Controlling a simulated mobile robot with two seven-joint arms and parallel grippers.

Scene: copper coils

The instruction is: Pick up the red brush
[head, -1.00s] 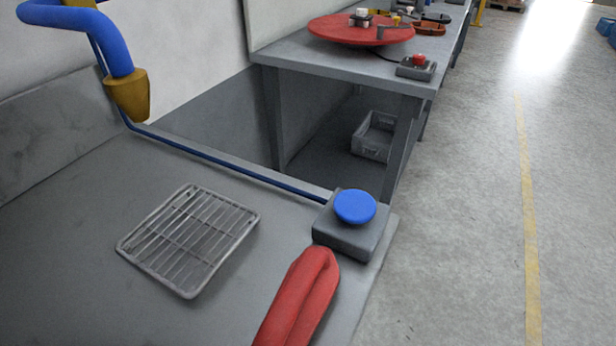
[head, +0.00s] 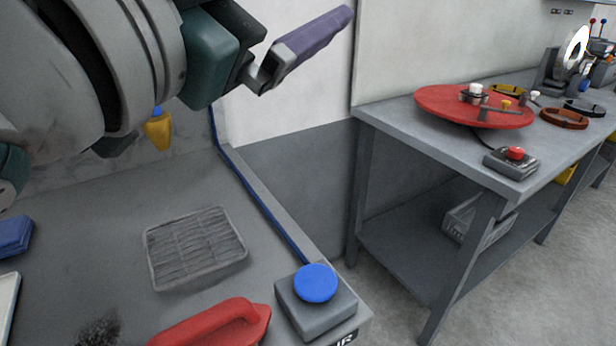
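The red brush (head: 215,322) lies on the grey bench at the bottom of the head view. Its smooth red handle shows, and the lower part is cut off by the frame edge. My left gripper (head: 312,46) hangs in the upper middle, well above and apart from the brush. It has a purple finger seen from the side, so its opening cannot be judged. No object shows in it. My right gripper is out of view.
A wire rack (head: 195,248) and a box with a blue button (head: 316,283) flank the brush. A dark speckled patch (head: 97,328) and a blue block (head: 14,236) are at left. A second table (head: 400,118) holds a red disc (head: 440,100). A yellow nozzle (head: 158,130) hangs behind my arm.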

